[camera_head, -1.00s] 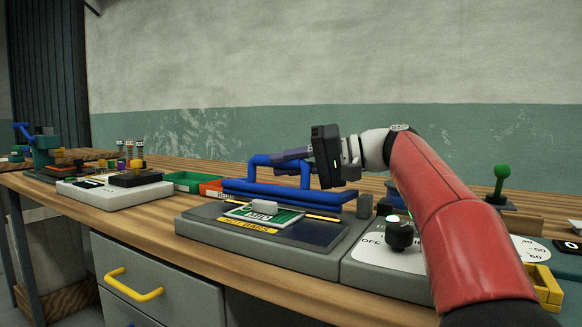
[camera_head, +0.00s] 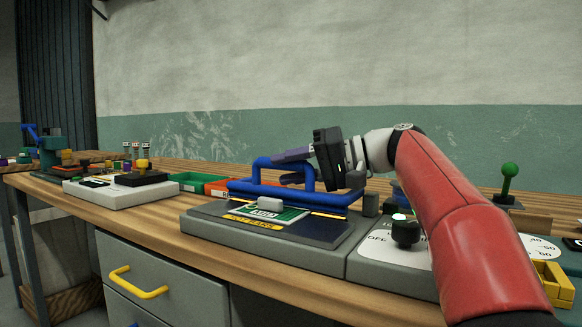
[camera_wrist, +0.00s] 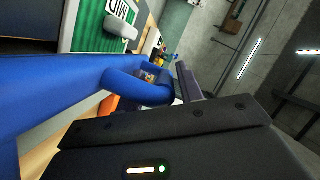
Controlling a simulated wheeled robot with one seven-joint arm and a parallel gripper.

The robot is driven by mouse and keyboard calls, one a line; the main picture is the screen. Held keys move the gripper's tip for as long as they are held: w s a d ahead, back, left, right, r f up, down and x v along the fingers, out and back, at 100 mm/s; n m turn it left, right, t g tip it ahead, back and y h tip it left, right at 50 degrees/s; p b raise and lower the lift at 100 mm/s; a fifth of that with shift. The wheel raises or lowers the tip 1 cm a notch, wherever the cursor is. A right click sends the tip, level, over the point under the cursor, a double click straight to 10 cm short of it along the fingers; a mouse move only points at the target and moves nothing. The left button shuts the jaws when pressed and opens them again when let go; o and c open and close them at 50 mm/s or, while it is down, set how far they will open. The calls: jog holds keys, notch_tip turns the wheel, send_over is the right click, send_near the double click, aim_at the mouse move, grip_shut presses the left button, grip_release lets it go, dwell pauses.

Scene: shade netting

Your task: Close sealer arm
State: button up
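The blue sealer arm (camera_head: 285,194) is a long bar with a raised loop handle (camera_head: 263,166). It lies low over the rear of the grey sealer base (camera_head: 300,258), behind a green card (camera_head: 283,215) with a white block on it. My gripper (camera_head: 292,167) reaches in from the right at the handle. One finger shows above the loop's top tube and a dark finger part shows below it, with a gap between. In the wrist view, the blue handle (camera_wrist: 135,88) crosses close by one finger (camera_wrist: 187,82); the other finger is hidden. Contact is unclear.
A black knob (camera_head: 405,232) on a dial panel stands right of the base. A green-topped lever (camera_head: 508,180) and a yellow tray (camera_head: 553,280) are farther right. Green (camera_head: 188,181) and orange (camera_head: 215,187) bins stand behind left.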

jog(key=shift+r, duration=0.1)
jog(key=v, duration=0.7)
jog(key=shift+d+p, duration=0.35)
jog(key=shift+p, duration=0.05)
jog(key=shift+s, duration=0.15)
